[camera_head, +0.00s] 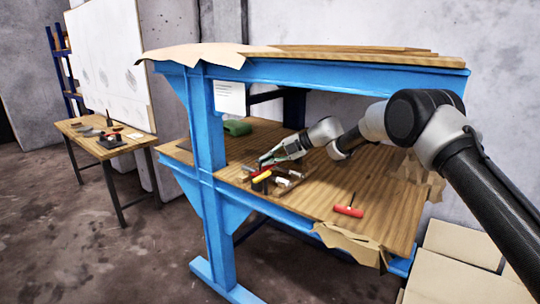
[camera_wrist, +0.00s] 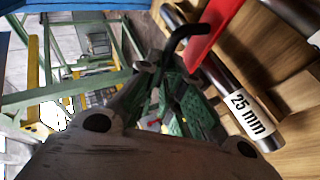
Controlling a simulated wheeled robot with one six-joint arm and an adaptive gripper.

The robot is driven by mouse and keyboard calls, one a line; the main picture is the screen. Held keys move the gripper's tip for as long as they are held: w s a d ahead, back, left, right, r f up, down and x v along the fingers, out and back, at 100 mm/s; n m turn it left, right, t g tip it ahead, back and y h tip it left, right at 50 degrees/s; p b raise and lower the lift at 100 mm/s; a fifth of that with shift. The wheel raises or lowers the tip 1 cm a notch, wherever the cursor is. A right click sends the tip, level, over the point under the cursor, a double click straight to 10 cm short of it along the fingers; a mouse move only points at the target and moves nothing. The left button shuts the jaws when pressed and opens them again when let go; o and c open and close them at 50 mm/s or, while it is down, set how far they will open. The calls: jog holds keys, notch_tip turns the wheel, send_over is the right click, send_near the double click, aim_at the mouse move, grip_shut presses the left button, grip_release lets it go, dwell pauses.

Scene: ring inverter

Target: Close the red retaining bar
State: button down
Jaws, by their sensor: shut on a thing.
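The red retaining bar (camera_wrist: 208,32) shows at the top of the wrist view, with a black bent handle (camera_wrist: 188,36) on its left. It crosses over a metal tube (camera_wrist: 228,92) labelled "25 mm". My gripper (camera_wrist: 168,72) has its green fingers closed at the lower end of that handle; the exact contact is partly hidden. In the head view my gripper (camera_head: 268,158) reaches down at the fixture on the bench, where the bar shows only as a small red strip (camera_head: 261,170). I cannot tell the bar's exact angle.
The fixture stands on the wooden top of a blue workbench (camera_head: 208,120), under an upper shelf (camera_head: 340,70). A red-handled tool (camera_head: 349,210) lies in front on the right. A green object (camera_head: 237,128) lies behind. Bare wood lies between the fixture and the red-handled tool.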

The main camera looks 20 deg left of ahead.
jog(key=shift+f, duration=0.3)
jog(key=c, duration=1.8)
grip_release()
jog(key=shift+c, duration=0.2)
jog(key=shift+r, duration=0.1)
